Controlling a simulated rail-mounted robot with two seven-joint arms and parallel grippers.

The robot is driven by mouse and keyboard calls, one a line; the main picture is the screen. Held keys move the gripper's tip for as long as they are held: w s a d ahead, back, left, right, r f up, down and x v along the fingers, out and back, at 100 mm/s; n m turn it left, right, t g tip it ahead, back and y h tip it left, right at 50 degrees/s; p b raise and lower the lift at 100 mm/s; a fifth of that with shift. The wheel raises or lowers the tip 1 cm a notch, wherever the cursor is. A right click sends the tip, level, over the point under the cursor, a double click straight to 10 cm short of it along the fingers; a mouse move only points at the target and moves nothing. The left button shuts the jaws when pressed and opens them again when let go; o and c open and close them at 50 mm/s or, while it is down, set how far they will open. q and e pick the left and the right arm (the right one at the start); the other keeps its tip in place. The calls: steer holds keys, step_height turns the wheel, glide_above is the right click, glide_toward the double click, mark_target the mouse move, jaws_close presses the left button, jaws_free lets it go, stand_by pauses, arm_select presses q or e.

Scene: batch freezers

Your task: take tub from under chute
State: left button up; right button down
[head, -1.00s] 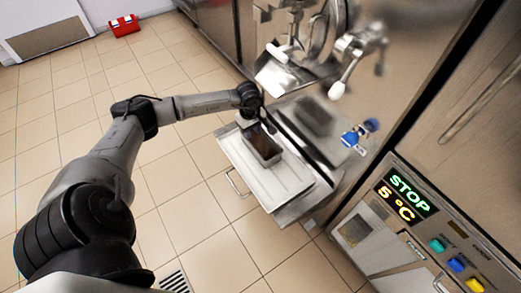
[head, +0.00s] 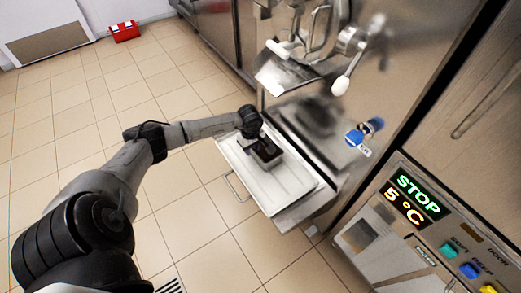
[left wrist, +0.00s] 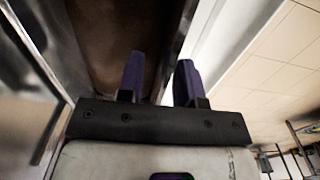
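The tub (head: 270,163) is a small metal pan with dark brown contents, standing on the pale drip shelf (head: 258,187) below the freezer's metal chute (head: 286,76). My left gripper (head: 262,146) is over the tub and hides part of it. In the left wrist view, the tub's brown inside (left wrist: 105,30) fills the upper middle. The two dark fingers of the left gripper (left wrist: 160,82) are apart, with the tub's metal wall running between them. One finger is on the inner side and one on the outer side. Whether either touches the wall is unclear. My right gripper is out of view.
The freezer's steel front stands close behind the shelf, with a white-knobbed lever (head: 341,85) above and a blue-handled item (head: 362,132) at right. A control panel (head: 417,199) reads STOP, 5 °C. Tiled floor is open at left; a red box (head: 125,31) lies far off.

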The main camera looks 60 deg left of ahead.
arm_select(q)
step_height(320, 180, down, 3)
steer(key=shift+r+b, duration=0.1)
steer(key=shift+b, duration=0.25)
jaws_close()
steer(key=shift+r, duration=0.1)
